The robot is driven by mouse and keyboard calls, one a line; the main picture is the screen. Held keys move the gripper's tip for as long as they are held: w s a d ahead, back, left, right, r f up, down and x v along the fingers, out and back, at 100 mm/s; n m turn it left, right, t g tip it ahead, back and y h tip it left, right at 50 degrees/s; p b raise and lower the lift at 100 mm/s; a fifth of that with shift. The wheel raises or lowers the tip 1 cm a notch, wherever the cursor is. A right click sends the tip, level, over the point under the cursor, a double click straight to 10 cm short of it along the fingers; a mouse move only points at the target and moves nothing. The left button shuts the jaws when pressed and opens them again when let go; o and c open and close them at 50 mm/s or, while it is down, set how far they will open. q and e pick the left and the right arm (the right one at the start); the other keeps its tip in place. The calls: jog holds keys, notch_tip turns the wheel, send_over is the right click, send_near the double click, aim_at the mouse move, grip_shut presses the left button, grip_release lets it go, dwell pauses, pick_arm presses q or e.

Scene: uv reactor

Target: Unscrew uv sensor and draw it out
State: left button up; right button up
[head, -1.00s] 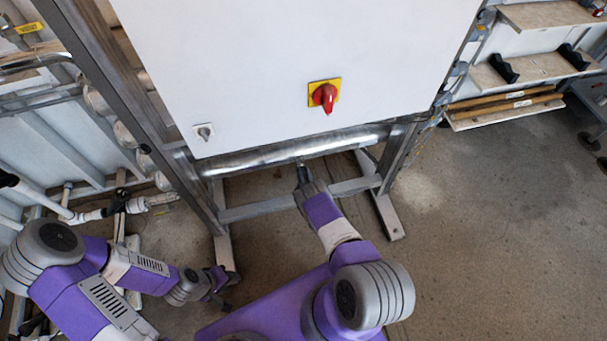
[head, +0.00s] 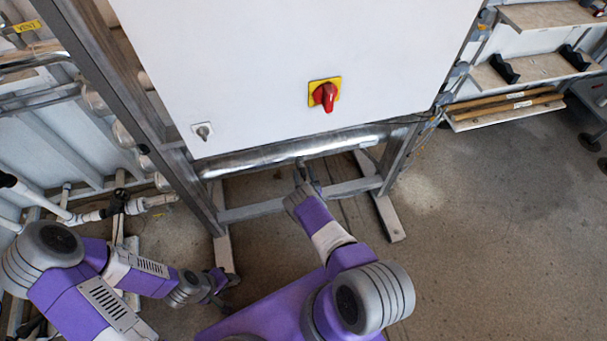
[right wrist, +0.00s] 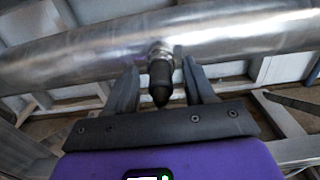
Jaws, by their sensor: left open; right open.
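The uv sensor (right wrist: 160,80) is a dark, tapered plug that sticks out of a metal fitting on the underside of the shiny steel reactor tube (right wrist: 90,48). In the right wrist view my right gripper (right wrist: 160,82) is open, with one finger on each side of the sensor and a visible gap on both sides. In the head view my right gripper (head: 306,175) is just below the tube (head: 280,155), and the sensor is too small to make out clearly. My left gripper (head: 222,290) is low at the left, open and away from the tube.
A white cabinet (head: 260,80) with a red rotary switch (head: 324,95) hangs above the tube. A grey metal frame (head: 392,160) stands around it. White pipes (head: 150,203) run at the left.

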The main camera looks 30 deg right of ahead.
jog(key=p+v, duration=0.2)
jog(key=v, duration=0.4)
jog(key=shift+s+a, duration=0.15)
jog(key=shift+s, duration=0.4)
jog(key=shift+c, duration=1.1)
jog(key=n, duration=3.6)
send_near(304, 177)
jog(key=b+x, duration=0.2)
jog(key=x, duration=0.2)
jog(key=shift+w+f, duration=0.1)
jog(key=shift+w, duration=0.2)
jog(key=x, duration=0.4)
jog(key=shift+w, duration=0.35)
jog(key=shift+x, duration=0.85)
